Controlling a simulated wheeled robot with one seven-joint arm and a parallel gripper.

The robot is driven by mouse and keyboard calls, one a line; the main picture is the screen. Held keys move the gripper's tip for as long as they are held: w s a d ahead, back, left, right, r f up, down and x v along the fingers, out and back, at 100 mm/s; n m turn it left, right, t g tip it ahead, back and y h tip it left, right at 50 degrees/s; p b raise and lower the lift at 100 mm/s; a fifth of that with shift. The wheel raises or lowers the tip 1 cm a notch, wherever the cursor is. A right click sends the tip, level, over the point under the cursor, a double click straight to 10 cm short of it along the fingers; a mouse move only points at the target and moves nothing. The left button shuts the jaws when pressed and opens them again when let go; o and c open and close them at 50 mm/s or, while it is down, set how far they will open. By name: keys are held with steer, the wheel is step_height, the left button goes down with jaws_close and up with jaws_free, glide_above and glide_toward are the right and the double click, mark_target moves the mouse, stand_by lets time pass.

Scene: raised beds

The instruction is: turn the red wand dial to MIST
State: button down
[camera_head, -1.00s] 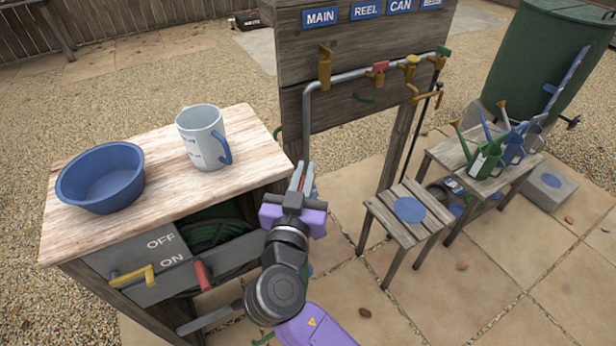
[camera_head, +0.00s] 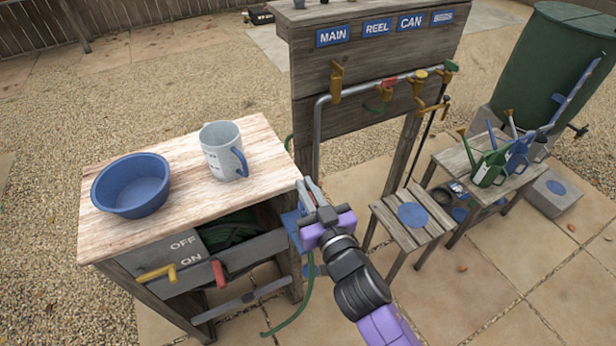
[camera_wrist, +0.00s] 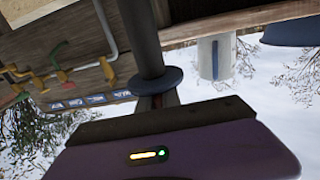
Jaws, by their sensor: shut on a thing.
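My gripper (camera_head: 312,192) is at the right end of the wooden bench, its jaws shut. In the wrist view a dark round shaft (camera_wrist: 141,35) with a blue collar (camera_wrist: 148,83) stands right in front of the jaws. No MIST mark or dial pointer can be read.
On the bench top (camera_head: 190,180) stand a blue bowl (camera_head: 132,187) and a grey mug (camera_head: 222,152). Yellow (camera_head: 157,273) and red (camera_head: 219,273) handles stick out at the bench front. A slatted stool (camera_head: 390,220) and a pipe board (camera_head: 375,65) are close to the right.

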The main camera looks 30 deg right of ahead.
steer(key=shift+f+n+y+p, duration=0.35)
steer(key=shift+y+p, duration=0.25)
steer(key=shift+p, duration=0.25)
steer(key=c, duration=1.5)
jaws_free()
steer(key=shift+c, duration=0.2)
steer(key=shift+s, duration=0.15)
steer(key=s+b, duration=0.2)
steer(key=s, duration=0.5)
steer(key=shift+s, duration=0.35)
